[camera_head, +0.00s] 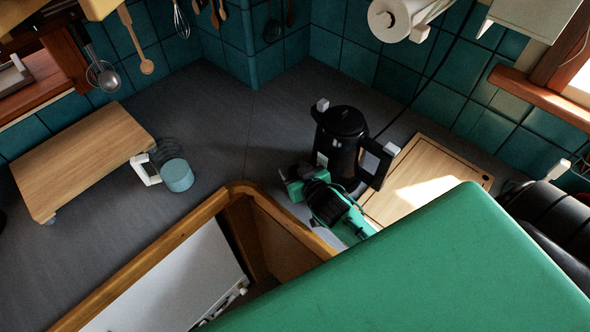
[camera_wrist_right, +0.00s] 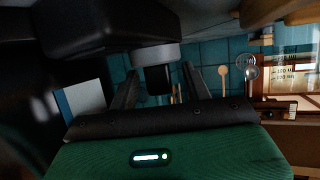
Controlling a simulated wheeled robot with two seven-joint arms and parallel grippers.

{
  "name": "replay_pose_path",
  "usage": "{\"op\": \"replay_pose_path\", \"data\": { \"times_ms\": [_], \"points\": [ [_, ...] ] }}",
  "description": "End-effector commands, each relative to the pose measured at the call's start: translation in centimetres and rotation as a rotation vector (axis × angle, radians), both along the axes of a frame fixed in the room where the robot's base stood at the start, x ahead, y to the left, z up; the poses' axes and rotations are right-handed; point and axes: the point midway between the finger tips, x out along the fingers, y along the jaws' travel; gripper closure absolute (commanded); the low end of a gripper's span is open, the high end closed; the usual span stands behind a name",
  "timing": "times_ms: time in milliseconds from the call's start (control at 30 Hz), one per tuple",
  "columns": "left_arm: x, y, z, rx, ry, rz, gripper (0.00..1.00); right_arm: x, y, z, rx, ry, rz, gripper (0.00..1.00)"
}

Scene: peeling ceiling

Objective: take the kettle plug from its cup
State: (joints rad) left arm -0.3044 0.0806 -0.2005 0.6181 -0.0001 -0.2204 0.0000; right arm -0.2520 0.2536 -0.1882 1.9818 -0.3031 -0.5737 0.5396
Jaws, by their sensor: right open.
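The black kettle (camera_head: 342,140) stands upright on the counter, right of centre. My right gripper (camera_head: 298,180) is open, just in front of the kettle and well right of the cup. In the right wrist view, its two dark fingers stand apart, with a dark, grey-ringed shape (camera_wrist_right: 154,76) showing between them; I cannot tell what it is. My left gripper is not in view.
A wooden board (camera_head: 85,155) lies left of the cup, and another board (camera_head: 425,180) lies right of the kettle. A thin dark cord (camera_head: 437,72) runs down the tiled wall. A wood-edged opening (camera_head: 235,193) is in front. Counter between cup and kettle is clear.

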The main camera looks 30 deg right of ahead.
Motion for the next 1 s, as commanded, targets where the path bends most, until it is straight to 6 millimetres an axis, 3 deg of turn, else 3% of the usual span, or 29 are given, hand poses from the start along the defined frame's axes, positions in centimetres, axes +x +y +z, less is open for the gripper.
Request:
{"op": "replay_pose_path", "data": {
  "times_ms": [133,367,733,1000],
  "points": [
    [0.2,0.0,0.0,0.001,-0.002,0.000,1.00,0.0,0.0,0.0,0.000,0.000,0.000,0.53],
    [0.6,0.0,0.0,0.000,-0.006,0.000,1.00,0.0,0.0,0.0,0.000,0.000,0.000,0.98],
    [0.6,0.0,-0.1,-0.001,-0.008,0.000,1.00,0.0,0.0,0.3,0.000,-0.002,0.001,0.99],
    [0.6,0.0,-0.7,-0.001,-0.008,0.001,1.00,0.0,0.0,3.2,0.000,-0.005,0.001,0.99]
  ]
}}
